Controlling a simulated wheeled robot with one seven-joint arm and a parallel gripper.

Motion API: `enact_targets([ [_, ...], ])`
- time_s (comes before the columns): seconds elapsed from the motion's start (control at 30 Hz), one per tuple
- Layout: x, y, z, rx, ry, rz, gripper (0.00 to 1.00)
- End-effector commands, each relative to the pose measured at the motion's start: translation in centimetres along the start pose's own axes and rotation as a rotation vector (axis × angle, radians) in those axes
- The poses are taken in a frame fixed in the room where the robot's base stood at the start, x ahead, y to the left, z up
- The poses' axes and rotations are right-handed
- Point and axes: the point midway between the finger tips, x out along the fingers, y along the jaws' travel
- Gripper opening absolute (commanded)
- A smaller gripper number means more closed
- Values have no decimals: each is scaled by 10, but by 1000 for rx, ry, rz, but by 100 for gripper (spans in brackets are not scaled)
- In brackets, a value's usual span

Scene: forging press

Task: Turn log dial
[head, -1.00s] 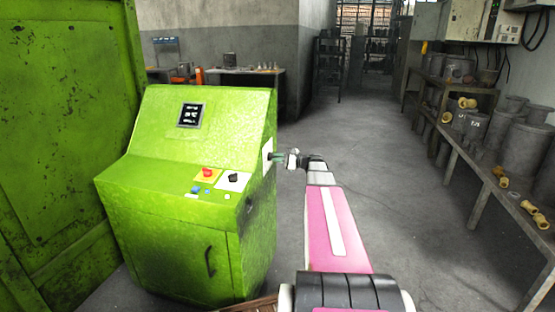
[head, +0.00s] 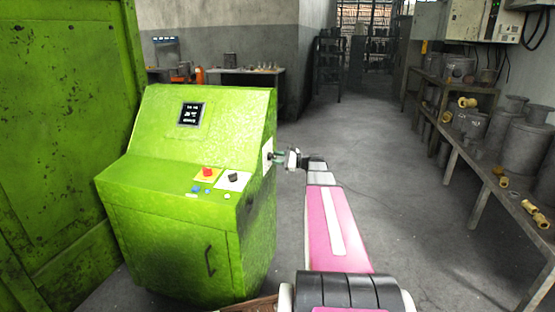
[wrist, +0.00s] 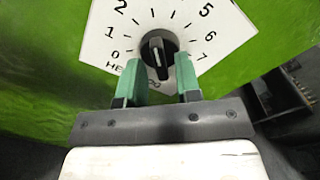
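The dial is a black round knob (wrist: 158,52) on a white plate (wrist: 110,28) with numbers and tick marks. The knob's white mark points down in the wrist view, and a label below it is partly hidden. In the head view the white plate (head: 267,153) is on the right side of the green console (head: 190,210). My gripper (wrist: 159,65) has its green fingers apart, one on each side of the knob's lower part. The right finger is very close to the knob; I cannot tell whether either touches. The gripper also shows at the plate in the head view (head: 276,156).
The console top carries a red button (head: 207,171) on a yellow plate, a second black knob (head: 233,178) and small buttons. A small screen (head: 191,114) is on its sloped face. A bench with metal parts (head: 478,160) stands at the right. The floor between is clear.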

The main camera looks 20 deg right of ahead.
Motion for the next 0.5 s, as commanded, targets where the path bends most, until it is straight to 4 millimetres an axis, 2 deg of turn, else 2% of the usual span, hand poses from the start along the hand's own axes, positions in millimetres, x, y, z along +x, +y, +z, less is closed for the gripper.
enact_targets([
  [0.33, -2, -1, 0, -1, -1, -2, 37],
  [0.5, -19, -1, 1, -1, 0, -4, 37],
])
